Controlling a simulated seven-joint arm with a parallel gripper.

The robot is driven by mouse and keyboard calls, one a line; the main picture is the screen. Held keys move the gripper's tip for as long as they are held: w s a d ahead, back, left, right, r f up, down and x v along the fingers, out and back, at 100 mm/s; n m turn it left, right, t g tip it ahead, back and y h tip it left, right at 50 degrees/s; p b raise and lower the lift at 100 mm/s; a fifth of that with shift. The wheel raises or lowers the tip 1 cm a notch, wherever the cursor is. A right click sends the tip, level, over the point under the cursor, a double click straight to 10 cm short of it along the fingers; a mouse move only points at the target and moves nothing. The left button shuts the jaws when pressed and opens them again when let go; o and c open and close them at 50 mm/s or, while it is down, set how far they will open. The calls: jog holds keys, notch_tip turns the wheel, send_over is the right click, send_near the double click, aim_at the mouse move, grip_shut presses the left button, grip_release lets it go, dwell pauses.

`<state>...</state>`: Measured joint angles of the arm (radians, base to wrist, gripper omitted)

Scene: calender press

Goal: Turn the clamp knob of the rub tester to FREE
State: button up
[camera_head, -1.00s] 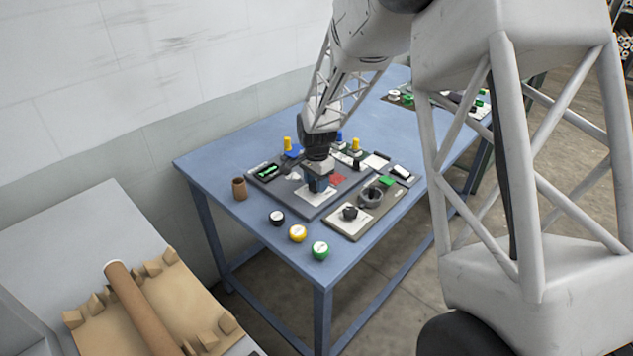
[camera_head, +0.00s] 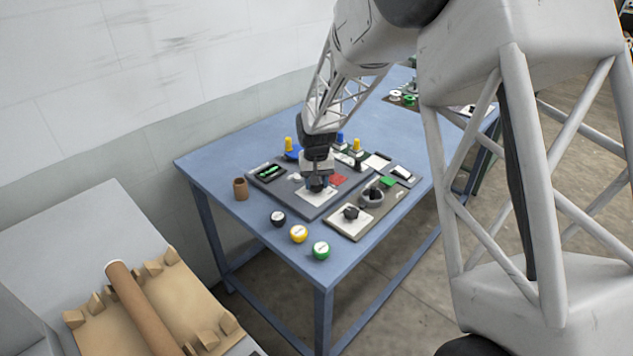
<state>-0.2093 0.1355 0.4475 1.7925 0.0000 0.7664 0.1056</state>
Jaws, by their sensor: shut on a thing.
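My gripper (camera_head: 318,184) points down over a white plate (camera_head: 308,196) on the grey base board (camera_head: 325,209) on the blue table. It is shut on a small dark knob on that plate, mostly hidden between and behind the fingers. Its pointer and any FREE marking are too small or covered to read. A second black knob (camera_head: 351,213) stands on another white plate (camera_head: 343,226) on the board to the right, apart from my gripper. I cannot read which device is labelled as the rub tester.
Black (camera_head: 278,219), yellow (camera_head: 299,234) and green (camera_head: 321,250) round lidded jars stand along the front of the table (camera_head: 255,236). A brown cup (camera_head: 240,189) is at the left.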

jog(key=n, duration=0.5)
jog(key=shift+a+n, duration=0.1)
jog(key=shift+n, duration=0.2)
jog(key=n, duration=0.4)
jog(key=shift+n, duration=0.4)
jog(key=o, duration=0.9)
jog(key=shift+r, duration=0.1)
jog(key=shift+r, duration=3.85)
jog(key=shift+s, duration=0.1)
